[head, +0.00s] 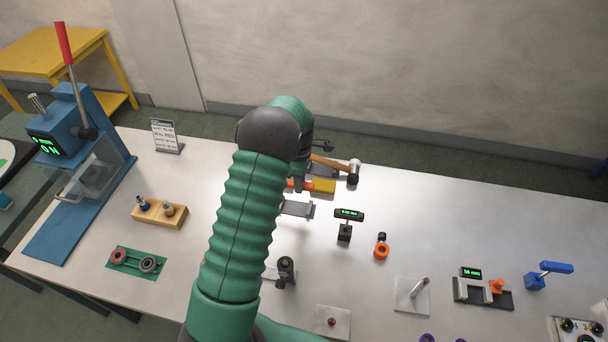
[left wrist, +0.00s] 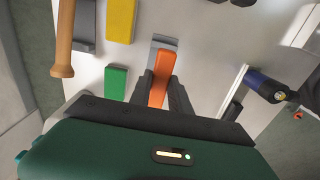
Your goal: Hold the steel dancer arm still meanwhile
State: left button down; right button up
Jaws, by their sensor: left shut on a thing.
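My left gripper (left wrist: 162,92) is shut on an orange bar (left wrist: 159,78), which stands out between its fingers in the left wrist view. A grey block (left wrist: 166,44) shows just beyond the bar. In the head view the fingers are hidden behind my green arm, and a bit of orange (head: 300,185) shows below the wrist. I cannot tell for sure which part is the steel dancer arm. A thin steel rod (left wrist: 234,86) lies right of the fingers, apart from them, near a dark-blue roller (left wrist: 264,86). My right gripper is not in view.
Close by are a hammer (head: 353,172), a yellow block (head: 323,186) and a green block (left wrist: 115,81). A black stand with a green display (head: 348,214) is to the right. A blue lever press (head: 70,130) stands at left. The table's back right is clear.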

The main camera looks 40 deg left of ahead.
pick_arm(q)
jog(key=shift+d+r, duration=0.1)
jog(key=shift+d, duration=0.1)
jog(key=shift+a+f+b, duration=0.2)
jog(key=shift+f+b, duration=0.7)
jog(key=shift+f, duration=0.95)
jog(key=shift+d+f+b, duration=0.1)
jog(key=shift+f+b, duration=1.6)
jog(key=shift+f, duration=1.4)
jog(key=c, duration=1.1)
grip_release()
jog(key=shift+c, duration=0.2)
